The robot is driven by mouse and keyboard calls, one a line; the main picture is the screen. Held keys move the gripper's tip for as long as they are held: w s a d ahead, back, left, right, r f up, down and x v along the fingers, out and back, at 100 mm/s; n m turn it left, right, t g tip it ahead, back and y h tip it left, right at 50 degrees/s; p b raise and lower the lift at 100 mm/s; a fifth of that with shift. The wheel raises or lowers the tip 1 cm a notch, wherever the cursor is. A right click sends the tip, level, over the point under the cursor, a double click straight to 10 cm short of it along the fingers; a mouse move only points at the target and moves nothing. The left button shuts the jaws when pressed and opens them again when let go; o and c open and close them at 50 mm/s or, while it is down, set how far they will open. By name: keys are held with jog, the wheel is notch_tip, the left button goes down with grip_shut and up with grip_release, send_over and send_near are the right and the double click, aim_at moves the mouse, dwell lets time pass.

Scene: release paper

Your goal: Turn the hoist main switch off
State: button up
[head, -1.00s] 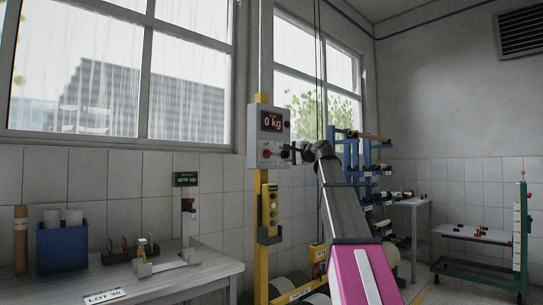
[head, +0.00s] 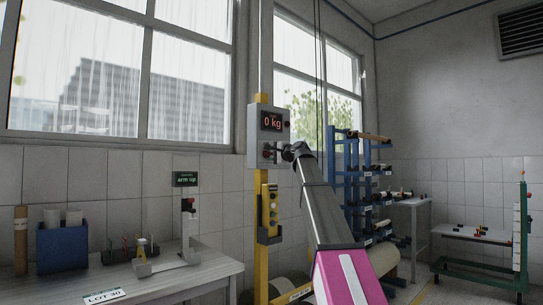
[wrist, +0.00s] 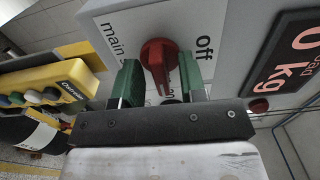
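The hoist main switch is a red knob (wrist: 157,60) on a light grey panel (wrist: 107,18). "off" is printed to its right and "main s…" to its left in the wrist view. The knob's bar runs roughly up and down there. My gripper (wrist: 160,84) has its two green-padded fingers on either side of the knob, with narrow gaps to the bar; it looks open. In the head view, the grey control box (head: 282,136) is on a yellow post, and my gripper (head: 276,152) is at its lower front, largely covering the switch.
A display (head: 271,121) on the box reads 0 kg. A yellow pendant (head: 269,207) hangs below the box. A blue rack (head: 338,180) with rolls stands to the right. A workbench (head: 190,280) is at left.

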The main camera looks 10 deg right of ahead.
grip_shut()
jog(key=shift+n, duration=0.4)
jog(key=n, duration=0.8)
jog(key=shift+n, duration=0.3)
jog(key=n, duration=0.4)
jog(key=shift+n, duration=2.2)
